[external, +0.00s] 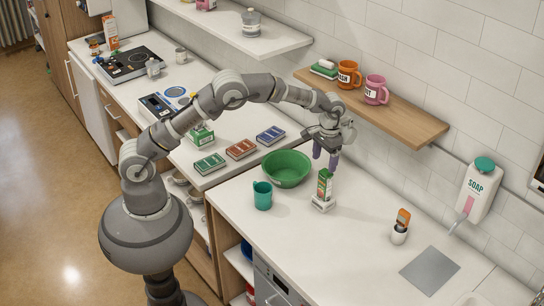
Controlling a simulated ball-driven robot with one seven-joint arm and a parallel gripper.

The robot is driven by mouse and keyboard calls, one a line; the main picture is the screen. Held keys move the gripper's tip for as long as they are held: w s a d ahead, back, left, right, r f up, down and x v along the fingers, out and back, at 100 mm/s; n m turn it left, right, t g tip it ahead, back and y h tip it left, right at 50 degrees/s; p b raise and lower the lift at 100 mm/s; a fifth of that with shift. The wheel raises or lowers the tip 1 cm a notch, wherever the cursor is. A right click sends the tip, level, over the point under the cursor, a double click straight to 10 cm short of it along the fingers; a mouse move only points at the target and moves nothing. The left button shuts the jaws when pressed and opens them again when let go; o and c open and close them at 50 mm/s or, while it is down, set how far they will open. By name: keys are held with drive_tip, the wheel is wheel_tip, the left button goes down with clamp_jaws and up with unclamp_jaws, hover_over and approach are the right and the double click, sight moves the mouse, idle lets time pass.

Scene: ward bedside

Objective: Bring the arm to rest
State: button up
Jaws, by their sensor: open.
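My arm (182,124) rises from my rounded base at the left and arches over the counter (385,225) to the right. My gripper (325,160) points downward with its two purple fingers apart. Nothing shows between the fingers, though I cannot tell whether a fingertip touches the carton.
A green bowl (286,169) and teal cup (262,195) stand close to the left of the gripper. A wooden shelf (415,126) with mugs juts out behind it. An orange-topped bottle (400,226) and grey mat (429,270) lie right. The counter's front middle is clear.

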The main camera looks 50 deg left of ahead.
drive_tip(key=a+r+t+h+b, duration=0.1)
drive_tip(key=a+r+t+b, duration=0.5)
drive_tip(key=r, duration=0.6)
drive_tip(key=a+r+t+h+b, duration=0.1)
drive_tip(key=a+r+t+b, duration=0.2)
drive_tip(key=a+r, duration=0.75)
drive_tip(key=s+a+r+t+y+b, duration=0.1)
drive_tip(key=s+a+r+t+b, duration=0.1)
drive_tip(key=s+r, duration=0.5)
drive_tip(key=s+a+r+n+t+y+b, duration=0.1)
drive_tip(key=s+a+r+t+b, duration=0.2)
drive_tip(key=r, duration=0.9)
drive_tip(key=s+a+t, duration=0.2)
drive_tip(key=s+a, duration=0.1)
drive_tip(key=s, duration=0.1)
drive_tip(key=shift+s+a+r+b, duration=0.25)
drive_tip(key=shift+r+b, duration=0.1)
drive_tip(key=shift+r, duration=0.05)
